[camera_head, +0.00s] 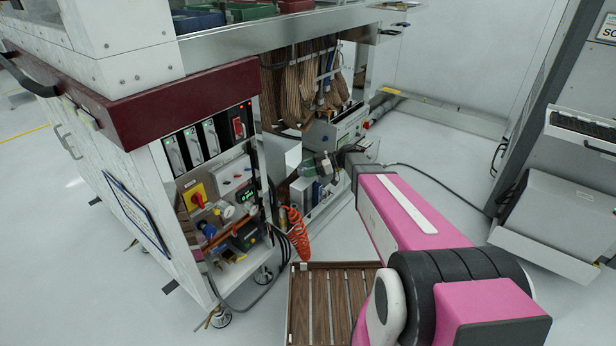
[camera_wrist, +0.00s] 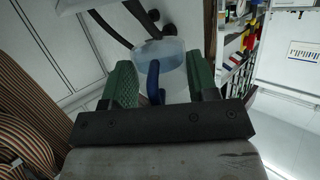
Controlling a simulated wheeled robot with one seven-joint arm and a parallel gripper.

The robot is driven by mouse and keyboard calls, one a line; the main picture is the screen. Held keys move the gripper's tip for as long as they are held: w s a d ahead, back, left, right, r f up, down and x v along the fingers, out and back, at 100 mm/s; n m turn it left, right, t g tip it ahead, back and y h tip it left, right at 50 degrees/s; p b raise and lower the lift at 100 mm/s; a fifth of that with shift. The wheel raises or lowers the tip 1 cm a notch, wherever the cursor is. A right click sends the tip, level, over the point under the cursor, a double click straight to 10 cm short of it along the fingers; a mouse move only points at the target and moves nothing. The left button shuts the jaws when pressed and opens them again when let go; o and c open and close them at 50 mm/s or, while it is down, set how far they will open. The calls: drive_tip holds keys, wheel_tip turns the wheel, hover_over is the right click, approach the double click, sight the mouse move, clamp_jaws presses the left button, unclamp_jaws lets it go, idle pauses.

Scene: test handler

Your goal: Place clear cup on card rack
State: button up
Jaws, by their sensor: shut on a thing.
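My gripper (camera_head: 322,164) is at the end of my pink arm, in front of the open machine cabinet. In the wrist view its green-padded fingers (camera_wrist: 162,76) are shut on the clear cup (camera_wrist: 160,51), a pale blue see-through vessel. A dark blue curved piece (camera_wrist: 154,82) shows at the cup, and I cannot tell whether it is part of it. The cup is held up in the air, apart from any surface I can make out.
The cabinet (camera_head: 130,110) has an open side with a control panel (camera_head: 223,190), brown cables (camera_head: 300,88) and an orange coiled hose (camera_head: 297,232). A grey unit (camera_head: 560,215) with a keyboard (camera_head: 585,128) stands at right. A black cable crosses the otherwise clear floor between.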

drive_tip(key=shift+f, duration=1.85)
drive_tip(key=o, duration=0.8)
drive_tip(key=shift+c, duration=0.2)
drive_tip(key=v, duration=1.2)
drive_tip(key=s+d+m+t+h, duration=0.1)
drive_tip(key=s+d+m+h, duration=0.2)
drive_tip(key=s+m+h, duration=0.4)
drive_tip(key=s+d+f+m+t+h, duration=0.1)
drive_tip(key=s+d+m+h, duration=0.3)
drive_tip(key=s+m+h, duration=0.3)
drive_tip(key=shift+s+f+m, duration=0.2)
drive_tip(key=shift+s+m, duration=2.3)
drive_tip(key=shift+s, duration=1)
